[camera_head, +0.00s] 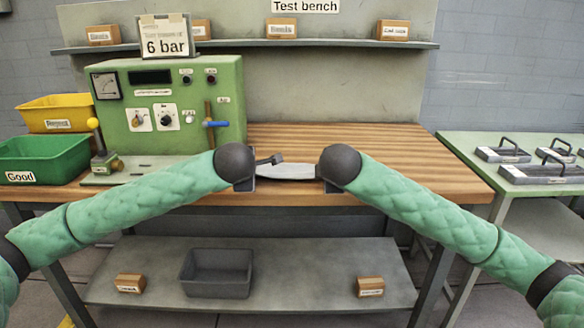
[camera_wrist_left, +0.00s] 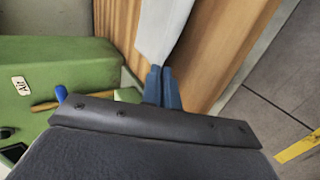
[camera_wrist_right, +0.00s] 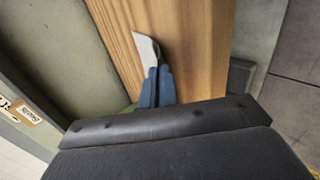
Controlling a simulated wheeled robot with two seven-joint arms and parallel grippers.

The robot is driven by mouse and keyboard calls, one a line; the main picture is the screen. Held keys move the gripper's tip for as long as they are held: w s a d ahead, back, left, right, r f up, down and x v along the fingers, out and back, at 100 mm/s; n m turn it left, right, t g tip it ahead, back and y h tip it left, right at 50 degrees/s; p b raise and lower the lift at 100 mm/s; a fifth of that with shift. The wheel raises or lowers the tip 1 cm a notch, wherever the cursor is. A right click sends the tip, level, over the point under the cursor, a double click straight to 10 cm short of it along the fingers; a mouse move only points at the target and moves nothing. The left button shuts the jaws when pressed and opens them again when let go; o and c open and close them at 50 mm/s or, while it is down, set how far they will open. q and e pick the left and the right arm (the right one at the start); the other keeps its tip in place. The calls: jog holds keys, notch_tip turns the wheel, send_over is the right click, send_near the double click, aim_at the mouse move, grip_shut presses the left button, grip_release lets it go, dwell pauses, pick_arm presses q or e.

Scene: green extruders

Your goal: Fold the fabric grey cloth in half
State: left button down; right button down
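The grey cloth (camera_head: 287,172) is a narrow light strip between my two grippers, at the front edge of the wooden bench top (camera_head: 340,140). My left gripper (camera_head: 262,165) is at its left end. In the left wrist view the blue fingers (camera_wrist_left: 160,80) are close together with the cloth (camera_wrist_left: 163,28) running out from their tips. My right gripper (camera_head: 322,175) is at the right end. In the right wrist view its fingers (camera_wrist_right: 157,80) are also close together, with the cloth (camera_wrist_right: 147,48) at their tips. My wrists hide the cloth's ends in the head view.
A green test machine (camera_head: 170,95) stands on the bench at left, its lever base near my left arm. A green bin (camera_head: 45,158) and a yellow bin (camera_head: 55,112) are farther left. The bench behind and right of the cloth is clear. A grey bin (camera_head: 216,272) sits on the lower shelf.

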pick_arm(q)
jog(key=c, duration=1.3)
grip_release()
pick_arm(e)
jog(key=c, duration=1.3)
grip_release()
pick_arm(q)
jog(key=shift+r, duration=0.25)
pick_arm(e)
jog(key=shift+r, duration=0.25)
pick_arm(q)
jog(key=s+r, duration=0.4)
jog(key=r, duration=0.1)
jog(key=s+r, duration=0.2)
jog(key=r, duration=0.1)
jog(key=shift+r, duration=0.25)
pick_arm(e)
jog(key=s+r, duration=0.4)
jog(key=r, duration=0.1)
jog(key=s+r, duration=0.2)
jog(key=r, duration=0.1)
jog(key=shift+r, duration=0.25)
